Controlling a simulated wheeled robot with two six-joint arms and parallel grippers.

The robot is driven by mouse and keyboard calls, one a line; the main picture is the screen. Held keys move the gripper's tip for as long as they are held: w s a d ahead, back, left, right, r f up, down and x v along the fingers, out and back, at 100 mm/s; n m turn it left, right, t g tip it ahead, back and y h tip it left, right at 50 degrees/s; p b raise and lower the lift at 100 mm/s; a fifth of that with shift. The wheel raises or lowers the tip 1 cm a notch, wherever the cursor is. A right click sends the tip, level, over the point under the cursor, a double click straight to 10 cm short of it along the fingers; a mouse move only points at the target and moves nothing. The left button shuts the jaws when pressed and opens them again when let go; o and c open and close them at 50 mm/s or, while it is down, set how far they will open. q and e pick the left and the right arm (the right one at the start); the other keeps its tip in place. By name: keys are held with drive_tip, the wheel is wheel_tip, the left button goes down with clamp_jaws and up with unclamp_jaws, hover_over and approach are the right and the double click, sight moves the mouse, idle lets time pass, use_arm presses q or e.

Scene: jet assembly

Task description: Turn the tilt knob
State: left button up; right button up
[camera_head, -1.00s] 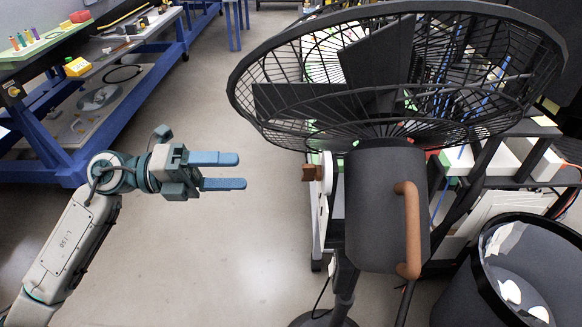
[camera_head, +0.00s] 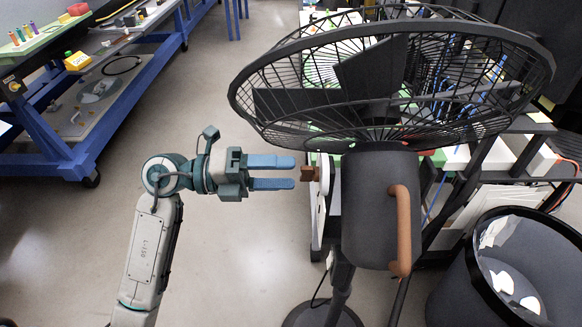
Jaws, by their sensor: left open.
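A large dark pedestal fan fills the middle and right, with its wire cage (camera_head: 290,110) tipped face up and its grey motor housing (camera_head: 372,215) below. A brown curved handle (camera_head: 399,225) is on the housing's front. My left gripper (camera_head: 294,172) is open, its two blue fingers pointing right. The fingertips are just left of the knob, apart from it or nearly touching; I cannot tell the depth gap. My right gripper is not in view.
A dark bin (camera_head: 500,270) with white scraps stands at the lower right. A blue-framed workbench (camera_head: 60,160) is at the upper left. A cluttered table (camera_head: 520,180) is behind the fan. The floor left of the fan is clear.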

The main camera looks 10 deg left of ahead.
sight(309, 173)
use_arm(q)
drive_tip(key=shift+w+d, duration=0.25)
drive_tip(key=shift+d, duration=0.9)
drive_tip(key=c, duration=1)
